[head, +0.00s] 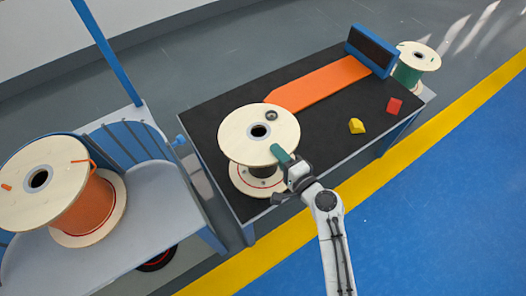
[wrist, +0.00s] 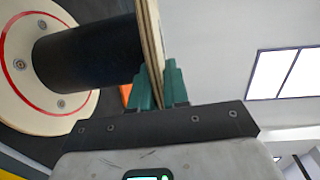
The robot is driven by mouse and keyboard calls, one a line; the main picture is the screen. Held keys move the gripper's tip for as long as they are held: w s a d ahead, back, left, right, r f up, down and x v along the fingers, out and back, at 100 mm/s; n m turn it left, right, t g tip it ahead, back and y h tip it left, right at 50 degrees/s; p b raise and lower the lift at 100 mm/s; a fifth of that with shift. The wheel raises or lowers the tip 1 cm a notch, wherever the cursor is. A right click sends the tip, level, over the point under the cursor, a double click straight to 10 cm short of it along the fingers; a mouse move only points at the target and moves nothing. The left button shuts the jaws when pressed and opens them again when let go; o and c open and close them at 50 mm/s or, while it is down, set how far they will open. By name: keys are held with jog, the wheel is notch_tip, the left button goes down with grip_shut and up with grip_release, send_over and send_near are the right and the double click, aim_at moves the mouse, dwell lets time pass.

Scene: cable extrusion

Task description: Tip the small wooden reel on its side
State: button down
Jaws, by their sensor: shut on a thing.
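The small wooden reel (head: 237,137) stands upright on the black-topped table, with its bare dark core between two pale wooden flanges. My gripper (head: 283,156) is at the right front edge of its upper flange. In the wrist view, my gripper's green fingers (wrist: 160,85) are shut on the rim of that flange, one on each face. The wrist view also shows the reel's black core (wrist: 88,56) and the other flange (wrist: 40,108), which has a red ring and screws. Part of the lower flange is hidden in the head view.
The black table (head: 205,112) also bears an orange strip (head: 320,84) leading to a blue frame (head: 371,50), a yellow block (head: 356,126) and a red block (head: 394,105). A large orange-wound reel (head: 85,207) stands on a grey table at left; a green reel (head: 416,62) stands behind.

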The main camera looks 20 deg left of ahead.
aim_at(273, 141)
jog(key=shift+w+a+r+p, duration=0.15)
jog(key=shift+r+p, duration=0.15)
jog(key=shift+r, duration=0.05)
jog(key=a+r+p, duration=0.1)
jog(key=p, duration=0.2)
jog(key=w+a+r+g+h+p, duration=0.1)
jog(key=p, duration=0.2)
jog(key=shift+w+r, duration=0.2)
jog(key=shift+w, duration=0.1)
jog(key=shift+w+a+p, duration=0.15)
jog(key=shift+a+p, duration=0.05)
jog(key=shift+p, duration=0.15)
jog(key=shift+a+r, duration=0.1)
jog(key=shift+r, duration=0.05)
